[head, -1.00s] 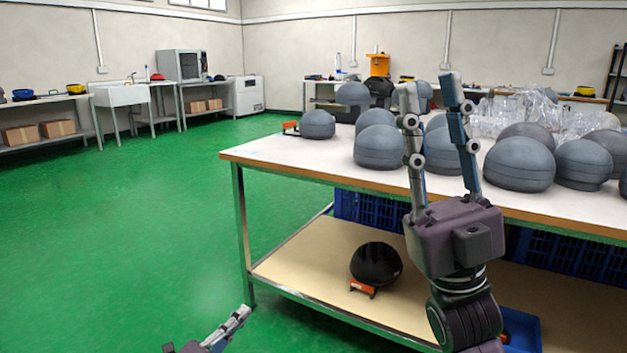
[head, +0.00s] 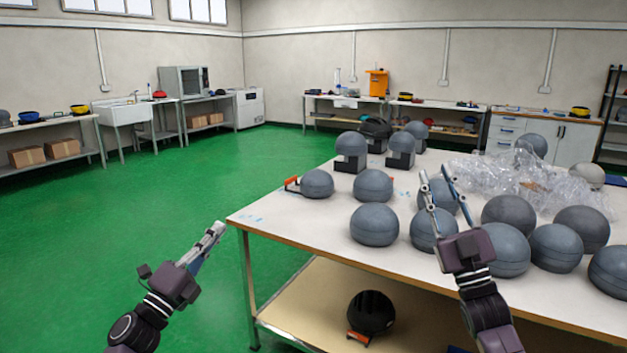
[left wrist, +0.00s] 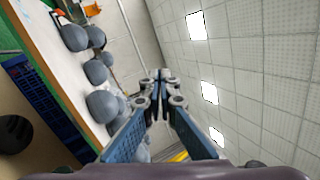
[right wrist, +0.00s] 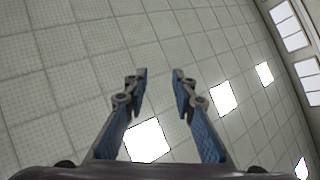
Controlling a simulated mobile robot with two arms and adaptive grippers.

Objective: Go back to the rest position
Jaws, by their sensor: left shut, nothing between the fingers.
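My left gripper (head: 214,232) is at the lower left of the head view, over the green floor and left of the table's corner. It is shut and empty; its fingertips meet in the left wrist view (left wrist: 160,76). My right gripper (head: 434,178) points up in front of the worktable. Its fingers are apart with nothing between them; the right wrist view (right wrist: 159,75) shows the gap against the ceiling. Both grippers are clear of the table top in these views, though the right one overlaps grey balls behind it in the head view.
The white worktable (head: 290,222) carries several grey balls (head: 374,225) and clear plastic wrap (head: 520,180). A black ball-shaped thing (head: 371,312) with an orange part sits on the lower shelf. Open green floor (head: 130,210) lies left. A sink (head: 122,112) and side tables line the walls.

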